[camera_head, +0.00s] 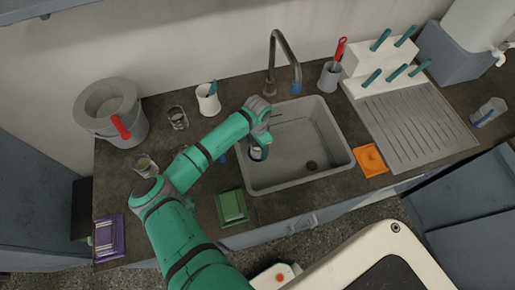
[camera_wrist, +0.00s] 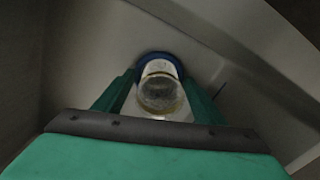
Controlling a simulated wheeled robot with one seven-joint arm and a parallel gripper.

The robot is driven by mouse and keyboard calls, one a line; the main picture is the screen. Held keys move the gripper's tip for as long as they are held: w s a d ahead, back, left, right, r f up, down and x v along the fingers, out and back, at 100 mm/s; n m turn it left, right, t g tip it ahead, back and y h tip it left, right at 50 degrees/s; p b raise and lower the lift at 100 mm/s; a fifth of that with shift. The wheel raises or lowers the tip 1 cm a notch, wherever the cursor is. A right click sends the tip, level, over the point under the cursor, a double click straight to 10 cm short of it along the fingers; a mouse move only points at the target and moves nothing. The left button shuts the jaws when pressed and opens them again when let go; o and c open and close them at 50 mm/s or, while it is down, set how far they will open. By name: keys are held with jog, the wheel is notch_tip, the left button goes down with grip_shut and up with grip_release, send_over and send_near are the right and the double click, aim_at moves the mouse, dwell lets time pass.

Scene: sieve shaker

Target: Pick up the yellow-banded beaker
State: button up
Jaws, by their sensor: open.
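In the wrist view, a clear glass vessel (camera_wrist: 160,92) with a faint yellowish tint at its near rim sits between the green fingers of my gripper (camera_wrist: 158,85). A dark blue ring or band (camera_wrist: 158,58) shows at its far end. I cannot tell whether the fingers touch the glass. In the head view, my gripper (camera_head: 258,154) is open, pointing down at the left edge of the sink (camera_head: 290,181), with a small pale vessel below it. Two other glass beakers (camera_head: 177,118) and (camera_head: 146,165) stand on the counter to the left; no yellow band is clear on either.
A grey bucket (camera_head: 98,120) with a red handle and a white jug (camera_head: 208,103) stand at the back left. The faucet (camera_head: 279,45) rises behind the sink.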

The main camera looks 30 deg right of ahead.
jog(key=c, duration=1.2)
jog(key=shift+r, duration=0.2)
jog(key=shift+r, duration=0.75)
jog(key=s+d+r, duration=0.3)
jog(key=s+r, duration=0.8)
jog(key=s, duration=0.2)
jog(key=shift+s, duration=0.25)
